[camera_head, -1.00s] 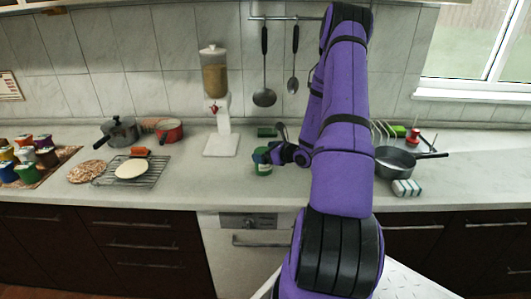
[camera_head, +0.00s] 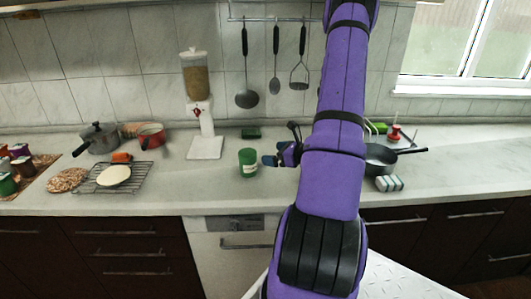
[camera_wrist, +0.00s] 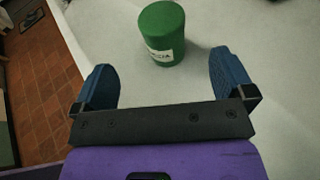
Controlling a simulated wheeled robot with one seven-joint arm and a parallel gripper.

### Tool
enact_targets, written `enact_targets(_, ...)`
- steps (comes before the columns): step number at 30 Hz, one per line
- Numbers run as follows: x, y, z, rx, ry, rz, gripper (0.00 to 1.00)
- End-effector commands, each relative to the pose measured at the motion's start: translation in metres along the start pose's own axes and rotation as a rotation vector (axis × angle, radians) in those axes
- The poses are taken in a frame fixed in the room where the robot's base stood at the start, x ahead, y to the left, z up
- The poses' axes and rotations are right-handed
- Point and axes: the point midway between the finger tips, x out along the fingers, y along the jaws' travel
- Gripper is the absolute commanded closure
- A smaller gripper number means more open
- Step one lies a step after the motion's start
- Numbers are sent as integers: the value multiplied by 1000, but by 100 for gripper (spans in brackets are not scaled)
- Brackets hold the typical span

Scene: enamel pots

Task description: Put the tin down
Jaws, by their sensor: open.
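The green tin (camera_head: 248,163) stands upright on the pale counter, a little right of the dispenser's base. It has a white label, which also shows in the wrist view on the tin (camera_wrist: 163,36). My gripper (camera_head: 270,160) is just to the right of the tin. In the wrist view my gripper (camera_wrist: 168,78) is open, with its two blue fingers wide apart and nothing between them. The tin stands beyond the fingertips, apart from them.
A food dispenser (camera_head: 205,147) stands left of the tin. A wire rack (camera_head: 135,178) with flatbread, a grey pot (camera_head: 98,138) and a red pan (camera_head: 151,136) are farther left. A dark frying pan (camera_head: 381,166) and a striped sponge (camera_head: 389,183) lie to the right. Counter in front of the tin is clear.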

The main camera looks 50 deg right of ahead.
Motion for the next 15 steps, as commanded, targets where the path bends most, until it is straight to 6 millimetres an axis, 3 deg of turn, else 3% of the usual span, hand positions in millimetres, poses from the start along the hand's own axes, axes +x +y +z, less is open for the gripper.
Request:
enact_targets(4,3,12,17,-52,1,53,0)
enact_targets(7,12,36,47,-152,5,154,0)
enact_targets(15,24,142,137,-557,32,533,0)
